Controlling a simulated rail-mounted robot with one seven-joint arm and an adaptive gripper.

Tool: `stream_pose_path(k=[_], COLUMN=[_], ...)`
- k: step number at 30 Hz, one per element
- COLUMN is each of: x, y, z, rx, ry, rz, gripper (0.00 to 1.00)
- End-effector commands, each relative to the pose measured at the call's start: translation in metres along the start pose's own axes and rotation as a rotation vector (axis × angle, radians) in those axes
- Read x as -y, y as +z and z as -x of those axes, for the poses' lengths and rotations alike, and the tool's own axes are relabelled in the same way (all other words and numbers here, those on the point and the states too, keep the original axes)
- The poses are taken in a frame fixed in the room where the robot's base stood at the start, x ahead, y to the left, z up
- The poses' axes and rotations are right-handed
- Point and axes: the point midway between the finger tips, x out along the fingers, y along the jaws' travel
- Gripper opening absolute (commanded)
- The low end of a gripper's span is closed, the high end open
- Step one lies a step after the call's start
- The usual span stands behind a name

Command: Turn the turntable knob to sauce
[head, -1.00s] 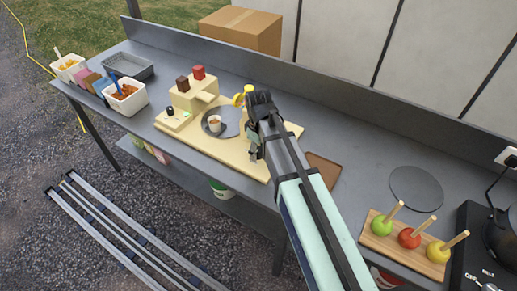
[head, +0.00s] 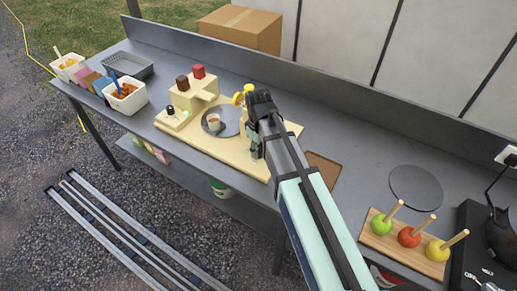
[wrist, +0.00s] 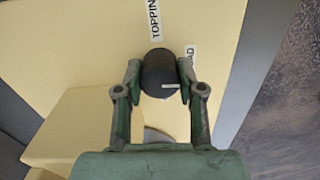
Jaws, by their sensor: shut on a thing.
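The black round turntable knob (wrist: 159,68) sits between the two fingers of my gripper (wrist: 159,75) in the wrist view. My gripper is shut on its sides. A short white mark on the knob points to the lower right of the picture. A label reading "TOPPIN…" (wrist: 155,20) is above the knob, and a partly hidden label ending in "AD" (wrist: 190,56) is to its right. No sauce label can be read. In the head view my gripper (head: 256,150) is at the right part of the cream board (head: 190,142), hiding the knob. The grey turntable (head: 229,127) carries a small cup (head: 214,121).
A cream stand (head: 196,95) with brown and red blocks on top rises behind the turntable. A yellow part (head: 246,91) is close behind my gripper. A brown tray (head: 323,170) and candy apples (head: 409,237) are to the right. White tubs (head: 127,103) are at the left.

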Motion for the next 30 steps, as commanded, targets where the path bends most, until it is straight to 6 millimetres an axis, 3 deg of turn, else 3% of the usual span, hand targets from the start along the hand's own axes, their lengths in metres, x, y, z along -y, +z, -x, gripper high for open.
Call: stream_pose_path(k=[30], x=[0.0005], y=[0.0003], z=[-0.0007], rx=[0.002], ry=[-0.001], rz=[-0.895], gripper=[0.04])
